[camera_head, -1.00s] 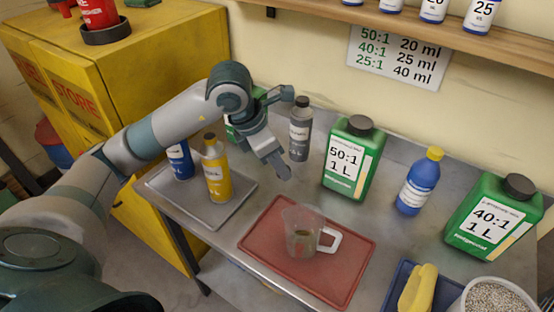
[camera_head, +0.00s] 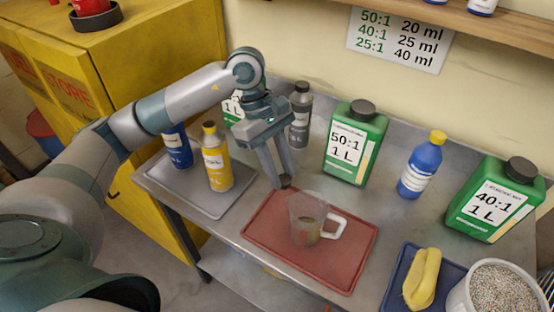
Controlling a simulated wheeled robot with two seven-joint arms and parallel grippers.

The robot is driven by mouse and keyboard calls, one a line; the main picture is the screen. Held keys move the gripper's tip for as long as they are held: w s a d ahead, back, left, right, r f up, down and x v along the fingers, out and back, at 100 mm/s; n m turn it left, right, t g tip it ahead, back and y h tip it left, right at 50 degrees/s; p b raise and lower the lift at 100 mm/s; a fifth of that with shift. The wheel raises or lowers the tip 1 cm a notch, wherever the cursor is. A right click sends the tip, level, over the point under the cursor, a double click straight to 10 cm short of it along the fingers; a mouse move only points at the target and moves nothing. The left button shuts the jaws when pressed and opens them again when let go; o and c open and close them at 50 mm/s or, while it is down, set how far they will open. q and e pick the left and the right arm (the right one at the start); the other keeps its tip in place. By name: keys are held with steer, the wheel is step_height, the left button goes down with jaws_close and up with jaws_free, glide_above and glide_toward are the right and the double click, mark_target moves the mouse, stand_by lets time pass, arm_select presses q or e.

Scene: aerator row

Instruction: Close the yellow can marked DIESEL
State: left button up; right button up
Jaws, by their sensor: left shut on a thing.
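A yellow can (camera_head: 217,170) stands upright on the grey tray at the left; its label is too small to read surely. Its top looks yellow, and I cannot tell whether it is open. My left gripper (camera_head: 285,181) points down, to the right of the can and apart from it, above the far edge of the red mat. It is shut on a small dark thing (camera_head: 285,183), mostly hidden by the fingers. My right gripper is not in view.
A clear jug (camera_head: 307,222) with some liquid stands on the red mat (camera_head: 340,268), close to the left gripper. A blue bottle (camera_head: 176,148) stands beside the yellow can on the grey tray (camera_head: 210,208). A grey bottle (camera_head: 300,118) and a green can (camera_head: 355,145) stand behind.

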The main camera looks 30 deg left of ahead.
arm_select(q)
steer(key=m, duration=0.1)
steer(key=m+g, duration=0.1)
steer(key=s+m, duration=0.1)
steer(key=m, duration=0.1)
steer(key=shift+d+f+y, duration=0.15)
steer(key=shift+d+y, duration=0.25)
steer(key=m, duration=0.1)
steer(key=m+g+y, duration=0.1)
steer(key=m, duration=0.1)
steer(key=s+m, duration=0.1)
steer(key=shift+d+f, duration=0.1)
steer(key=shift+d, duration=0.15)
steer(key=m, duration=0.2)
steer(key=m+y, duration=0.1)
steer(key=m, duration=0.1)
steer(key=shift+s+g+y, duration=0.3)
steer(key=shift+s+g, duration=0.05)
steer(key=shift+g, duration=0.05)
steer(key=shift+s+m+y, duration=0.3)
steer(key=shift+m+y, duration=0.2)
steer(key=shift+m, duration=0.8)
